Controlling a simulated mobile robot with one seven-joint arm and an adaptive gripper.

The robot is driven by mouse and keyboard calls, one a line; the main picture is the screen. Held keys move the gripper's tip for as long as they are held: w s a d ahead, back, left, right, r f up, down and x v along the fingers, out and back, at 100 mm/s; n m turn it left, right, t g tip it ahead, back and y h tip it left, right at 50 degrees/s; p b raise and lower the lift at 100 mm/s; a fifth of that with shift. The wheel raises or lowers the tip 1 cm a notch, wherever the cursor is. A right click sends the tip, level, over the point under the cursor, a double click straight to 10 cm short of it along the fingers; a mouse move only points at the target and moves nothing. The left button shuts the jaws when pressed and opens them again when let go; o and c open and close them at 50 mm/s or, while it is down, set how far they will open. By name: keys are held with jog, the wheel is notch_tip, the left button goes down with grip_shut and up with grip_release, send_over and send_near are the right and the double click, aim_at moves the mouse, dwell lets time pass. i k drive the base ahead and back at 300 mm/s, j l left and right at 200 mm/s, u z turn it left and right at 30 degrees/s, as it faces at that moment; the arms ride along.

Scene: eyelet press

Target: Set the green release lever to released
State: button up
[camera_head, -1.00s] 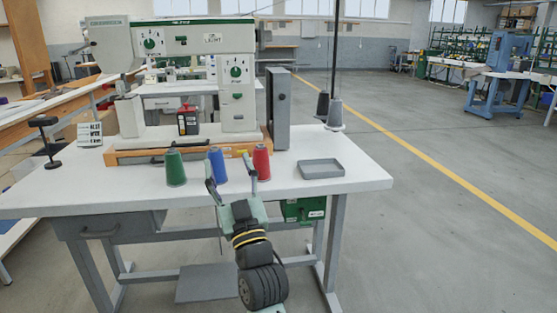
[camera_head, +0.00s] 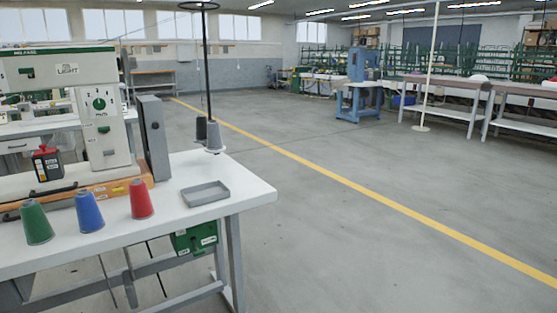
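The sewing-type machine (camera_head: 118,130), cream with green trim, stands on the white table at the left, its left part cut off by the picture edge. A green box (camera_head: 188,241) with pale labels hangs under the table's right front edge. I cannot make out which green part is the release lever or its position. My gripper is not in view.
Green, blue and red thread cones (camera_head: 88,212) stand along the front of the white table (camera_head: 240,192). A grey tray (camera_head: 205,194), a grey upright box (camera_head: 154,140) and a thread stand (camera_head: 214,138) are nearby. Open floor lies to the right.

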aim_at(29, 71)
jog(key=u, duration=1.25)
